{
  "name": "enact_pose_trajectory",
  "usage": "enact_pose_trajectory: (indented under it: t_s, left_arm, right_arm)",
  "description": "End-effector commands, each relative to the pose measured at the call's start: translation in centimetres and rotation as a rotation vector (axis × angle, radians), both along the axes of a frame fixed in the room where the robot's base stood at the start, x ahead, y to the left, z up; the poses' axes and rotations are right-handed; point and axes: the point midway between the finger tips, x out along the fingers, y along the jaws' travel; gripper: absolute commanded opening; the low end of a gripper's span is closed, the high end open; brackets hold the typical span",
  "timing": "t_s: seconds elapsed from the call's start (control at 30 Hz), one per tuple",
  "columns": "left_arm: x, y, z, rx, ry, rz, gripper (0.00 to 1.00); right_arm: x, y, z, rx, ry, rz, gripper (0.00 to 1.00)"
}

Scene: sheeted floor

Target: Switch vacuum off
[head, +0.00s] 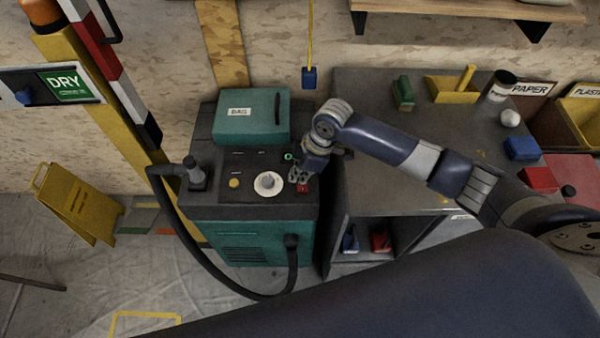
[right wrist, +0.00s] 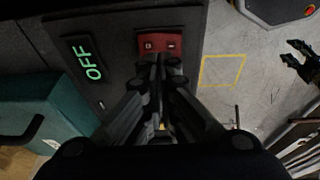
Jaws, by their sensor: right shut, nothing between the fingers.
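The vacuum (head: 249,213) is a green and dark grey box machine with a black hose. On its top panel sit a white round dial (head: 268,184), a yellow button and a small red switch (head: 303,189). The red switch also shows in the right wrist view (right wrist: 171,44), beside a lit green OFF display (right wrist: 88,58). My right gripper (head: 298,178) is shut and empty, its fingertips at the near edge of the red switch; I cannot tell whether they touch it. My left gripper (right wrist: 292,54) shows small at the right of the wrist view, its fingers apart.
A grey workbench (head: 377,177) with a yellow bin, cup and blocks stands right of the vacuum. A yellow floor sign (head: 77,204) and a yellow post (head: 118,120) stand left. The black hose (head: 181,218) loops in front. A blue pendant (head: 309,78) hangs behind.

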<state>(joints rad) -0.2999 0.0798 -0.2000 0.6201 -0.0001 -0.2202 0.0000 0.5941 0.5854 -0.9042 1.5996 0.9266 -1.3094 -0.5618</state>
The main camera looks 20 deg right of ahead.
Motion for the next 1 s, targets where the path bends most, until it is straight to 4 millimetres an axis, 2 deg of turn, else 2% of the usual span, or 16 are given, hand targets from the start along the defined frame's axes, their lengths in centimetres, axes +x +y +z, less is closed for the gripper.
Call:
enact_pose_trajectory:
  t_s: [0.03, 0.2, 0.23, 0.3, 0.5, 0.6, 0.8, 1.0]
  left_arm:
    - [0.0, 0.0, 1.4, 0.0, 0.0, 0.0, 0.47]
    - [0.0, 0.0, 3.6, 0.0, 0.0, 0.0, 0.47]
    - [0.0, 0.0, 2.6, 0.0, -0.001, 0.0, 0.47]
    - [0.1, 0.0, 1.9, 0.0, -0.002, 0.0, 0.47]
    - [0.0, 0.0, 1.1, 0.0, -0.001, 0.0, 0.47]
    - [0.0, 0.0, 0.9, 0.0, 0.0, 0.0, 0.47]
    - [-0.1, 0.0, 0.8, 0.0, 0.001, 0.0, 0.47]
    - [-0.1, 0.0, 0.8, 0.0, 0.001, 0.0, 0.47]
  right_arm:
    - [0.0, 0.1, 1.3, 0.0, 0.0, -0.001, 0.0]
    - [-0.1, 0.2, 3.2, -0.001, 0.0, -0.004, 0.0]
    - [0.2, -0.2, 3.3, 0.0, -0.005, -0.005, 0.0]
    - [0.4, -0.9, 4.8, -0.002, -0.007, -0.004, 0.0]
    - [0.8, -2.2, 8.9, -0.001, -0.004, -0.004, 0.0]
    - [0.9, -2.7, 10.3, -0.001, -0.003, -0.004, 0.0]
    - [1.0, -3.1, 11.6, -0.001, 0.0, -0.004, 0.0]
    - [1.0, -3.1, 11.7, -0.001, 0.0, -0.004, 0.0]
